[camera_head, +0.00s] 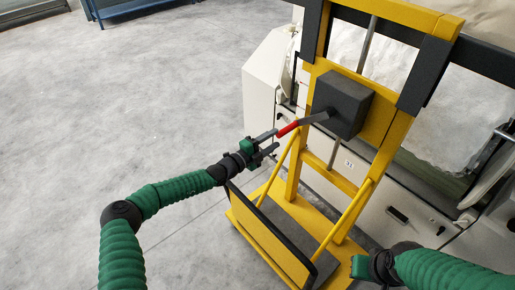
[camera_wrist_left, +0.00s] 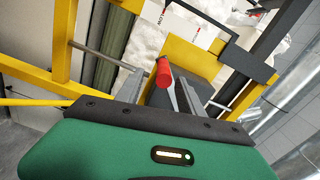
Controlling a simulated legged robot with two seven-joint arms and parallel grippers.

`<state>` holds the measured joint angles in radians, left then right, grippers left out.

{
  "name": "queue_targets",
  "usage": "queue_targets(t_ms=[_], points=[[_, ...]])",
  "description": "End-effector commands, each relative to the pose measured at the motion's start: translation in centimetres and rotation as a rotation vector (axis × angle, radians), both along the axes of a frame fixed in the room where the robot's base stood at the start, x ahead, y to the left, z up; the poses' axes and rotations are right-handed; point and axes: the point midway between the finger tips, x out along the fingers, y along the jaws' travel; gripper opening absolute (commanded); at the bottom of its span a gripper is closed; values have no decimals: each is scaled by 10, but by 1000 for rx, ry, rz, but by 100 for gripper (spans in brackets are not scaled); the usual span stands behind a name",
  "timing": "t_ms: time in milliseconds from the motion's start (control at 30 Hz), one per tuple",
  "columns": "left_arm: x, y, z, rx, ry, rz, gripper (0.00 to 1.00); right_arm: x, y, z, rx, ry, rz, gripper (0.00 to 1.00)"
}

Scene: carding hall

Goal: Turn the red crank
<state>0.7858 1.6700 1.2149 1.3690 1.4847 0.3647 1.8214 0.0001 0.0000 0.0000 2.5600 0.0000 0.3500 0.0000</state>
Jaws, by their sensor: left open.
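The red crank handle (camera_head: 288,129) sits on a grey arm (camera_head: 315,118) that comes out of a dark box (camera_head: 342,102) on a yellow frame. My left gripper (camera_head: 277,139) is open, with its fingertips just short of the red handle's near end. In the left wrist view the red handle (camera_wrist_left: 163,72) shows end-on ahead of the gripper, between the two fingers; contact cannot be made out. My right gripper (camera_head: 361,267) is low at the right, by the frame's base; its fingers are not clear.
The yellow frame (camera_head: 292,170) stands on a wheeled base with a dark-faced panel (camera_head: 270,232) below my left gripper. A pale machine (camera_head: 262,80) with white fibre (camera_head: 452,120) stands behind. Open grey floor (camera_head: 120,100) lies to the left. A blue table (camera_head: 130,8) is far back.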

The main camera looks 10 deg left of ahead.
Motion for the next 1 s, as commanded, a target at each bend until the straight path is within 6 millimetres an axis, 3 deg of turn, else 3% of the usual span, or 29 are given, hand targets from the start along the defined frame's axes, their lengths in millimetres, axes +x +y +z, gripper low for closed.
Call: queue_targets(t_ms=[200,433,867,933,1000], points=[[-47,36,-2,0,3,2,45,0,0,2,0,0,0,0],[-67,49,-3,2,4,0,45,0,0,1,0,0,0,0],[-67,49,-3,5,3,-3,45,0,0,1,0,0,0,0],[-72,38,-4,50,-14,-33,45,0,0,1,0,0,0,0],[-86,12,-9,174,-62,-114,45,0,0,1,0,0,0,0]])
